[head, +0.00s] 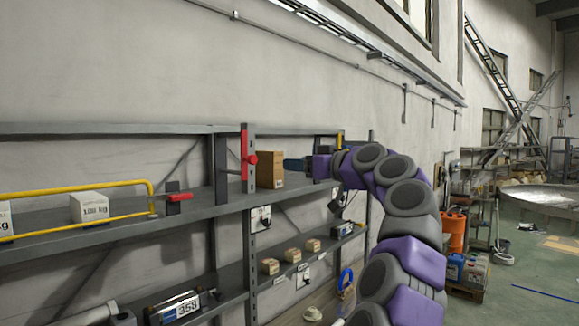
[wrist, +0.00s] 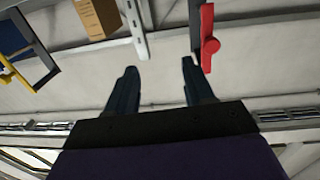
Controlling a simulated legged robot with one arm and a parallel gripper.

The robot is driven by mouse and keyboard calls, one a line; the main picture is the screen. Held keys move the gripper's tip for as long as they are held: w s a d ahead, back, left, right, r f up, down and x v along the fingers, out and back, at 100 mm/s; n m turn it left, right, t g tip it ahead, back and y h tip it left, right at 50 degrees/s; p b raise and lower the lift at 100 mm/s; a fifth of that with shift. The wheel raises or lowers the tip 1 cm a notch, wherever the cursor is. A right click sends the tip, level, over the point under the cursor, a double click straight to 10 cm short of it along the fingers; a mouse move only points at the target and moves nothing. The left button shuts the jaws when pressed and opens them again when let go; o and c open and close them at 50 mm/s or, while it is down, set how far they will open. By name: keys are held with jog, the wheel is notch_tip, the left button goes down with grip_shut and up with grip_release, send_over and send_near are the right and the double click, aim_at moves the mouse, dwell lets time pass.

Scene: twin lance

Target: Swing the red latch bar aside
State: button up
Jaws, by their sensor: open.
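An upright red bar (head: 244,152) with a round red knob (head: 252,159) is on a shelf post in the head view. A shorter red piece (head: 180,197) lies level at the right end of the yellow rail (head: 80,190). My gripper (head: 287,164) is right of the upright bar, past the cardboard box, pointing left. In the wrist view my gripper (wrist: 158,66) is open, with nothing between its fingers. There the upright red bar (wrist: 207,30) and its knob (wrist: 212,45) show just beyond and right of the right fingertip, apparently apart from it.
A cardboard box (head: 270,170) stands on the upper shelf between the bar and my gripper. A white weight-marked box (head: 90,207) stands behind the yellow rail. The lower shelf holds several small boxes (head: 293,255) and a 350-marked device (head: 180,307). Open floor (head: 530,270) lies right.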

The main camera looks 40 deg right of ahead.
jog(key=s+d, duration=0.1)
jog(key=s, duration=1.2)
jog(key=s+d, duration=0.2)
jog(key=s, duration=1.1)
jog(key=shift+s+d+b, duration=0.2)
jog(key=shift+d+b, duration=0.1)
jog(key=shift+b, duration=0.05)
dwell(0.4)
